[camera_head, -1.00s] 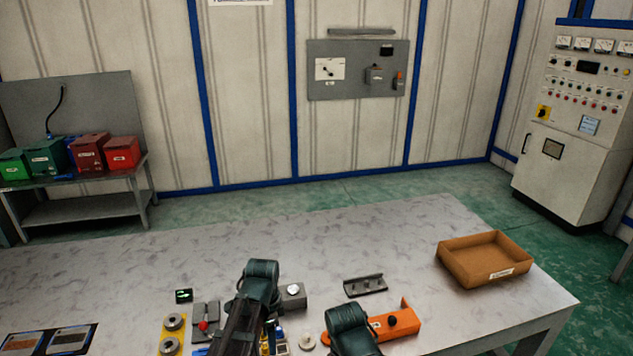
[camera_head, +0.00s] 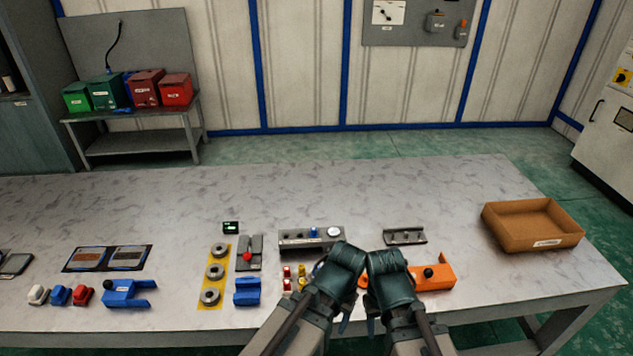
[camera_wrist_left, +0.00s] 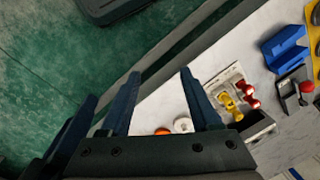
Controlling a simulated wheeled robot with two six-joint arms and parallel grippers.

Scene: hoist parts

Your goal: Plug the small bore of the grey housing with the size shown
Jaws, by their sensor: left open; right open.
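A long grey block (camera_head: 300,241) with a blue piece on top and a white round face at its right end stands mid-table; it looks like the grey housing, but its bores cannot be made out. A small dark display (camera_head: 231,227) with green marks stands left of it, too small to read. Red and yellow plugs (camera_head: 287,279) stand in front of the block; they also show in a tray in the left wrist view (camera_wrist_left: 240,95). My left gripper (camera_wrist_left: 160,75) is open and empty, near the table's front edge. My right gripper (camera_head: 372,318) is beside it, open, its fingers partly hidden.
An orange fixture (camera_head: 437,278) lies close right of my right gripper. A grey rack (camera_head: 405,236) and a cardboard tray (camera_head: 530,240) stand farther right. A yellow plate with grey rings (camera_head: 214,272) and blue holders (camera_head: 125,293) lie left. The table's back is clear.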

